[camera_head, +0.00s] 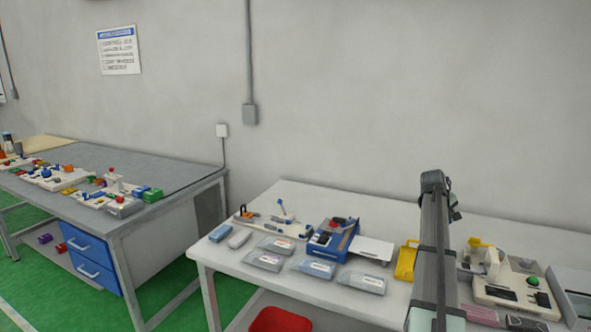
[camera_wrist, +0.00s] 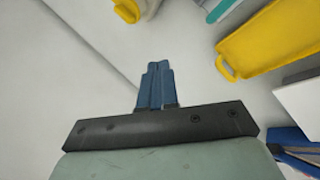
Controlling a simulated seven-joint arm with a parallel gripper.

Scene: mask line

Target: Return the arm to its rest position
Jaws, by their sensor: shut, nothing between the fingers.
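My gripper (camera_wrist: 154,88) shows in the wrist view as two blue fingers pressed together, with nothing between them. It is over a pale, bare surface, apart from the objects around it. In the head view my arm (camera_head: 432,235) rises in front of the right-hand white table (camera_head: 225,262) and hides part of it. I cannot make out the fingers clearly in the head view.
A yellow tray (camera_wrist: 270,38) lies right of the fingers in the wrist view, and a yellow part (camera_wrist: 127,10) is at top left. On the white table are a blue bin (camera_head: 333,240), grey packets (camera_head: 312,268) and a machine with a green button (camera_head: 515,285).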

